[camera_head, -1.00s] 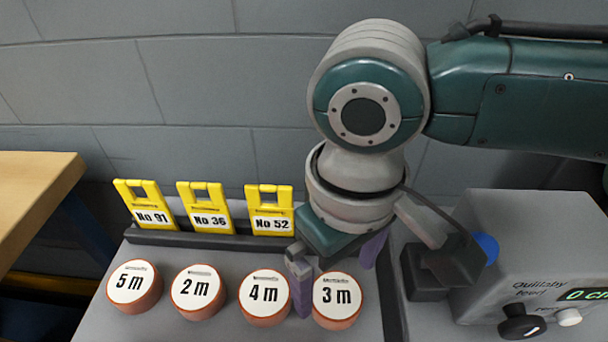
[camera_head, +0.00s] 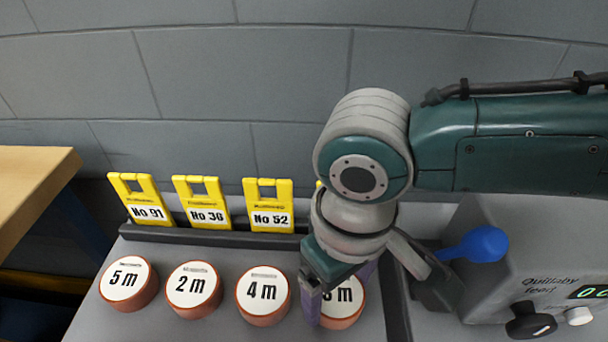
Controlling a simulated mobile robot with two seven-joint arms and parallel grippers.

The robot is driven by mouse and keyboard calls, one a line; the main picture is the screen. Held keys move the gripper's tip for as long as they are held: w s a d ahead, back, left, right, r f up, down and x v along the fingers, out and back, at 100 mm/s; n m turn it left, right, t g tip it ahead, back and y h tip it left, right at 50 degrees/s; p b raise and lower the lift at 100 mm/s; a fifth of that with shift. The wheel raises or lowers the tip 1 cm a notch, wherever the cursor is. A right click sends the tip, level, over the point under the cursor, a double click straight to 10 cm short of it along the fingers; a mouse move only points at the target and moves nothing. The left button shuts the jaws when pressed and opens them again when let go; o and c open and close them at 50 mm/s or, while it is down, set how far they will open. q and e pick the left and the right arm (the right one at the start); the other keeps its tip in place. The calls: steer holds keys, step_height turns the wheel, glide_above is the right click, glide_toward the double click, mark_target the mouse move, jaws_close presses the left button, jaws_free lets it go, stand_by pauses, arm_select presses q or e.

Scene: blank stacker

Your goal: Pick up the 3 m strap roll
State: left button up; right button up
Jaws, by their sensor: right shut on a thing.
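The 3 m strap roll (camera_head: 344,302) is an orange-brown roll with a white top label. It stands at the right end of a row of rolls on the grey tray, and its label's left part is hidden by my right gripper. My right gripper (camera_head: 338,290) comes down over it from above, with one purple finger at the roll's left side and the other mostly hidden behind it. The gripper is shut on this roll. The roll appears still level with its neighbours; I cannot tell if it is lifted. My left gripper is not in view.
The 4 m roll (camera_head: 263,296) stands close left of the gripper, then the 2 m roll (camera_head: 194,290) and the 5 m roll (camera_head: 129,284). Yellow tags (camera_head: 268,206) stand in a dark rail behind. A grey machine (camera_head: 530,262) with a blue lever (camera_head: 482,245) is at right.

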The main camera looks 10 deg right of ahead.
steer(key=c, duration=0.7)
steer(key=shift+r, duration=0.1)
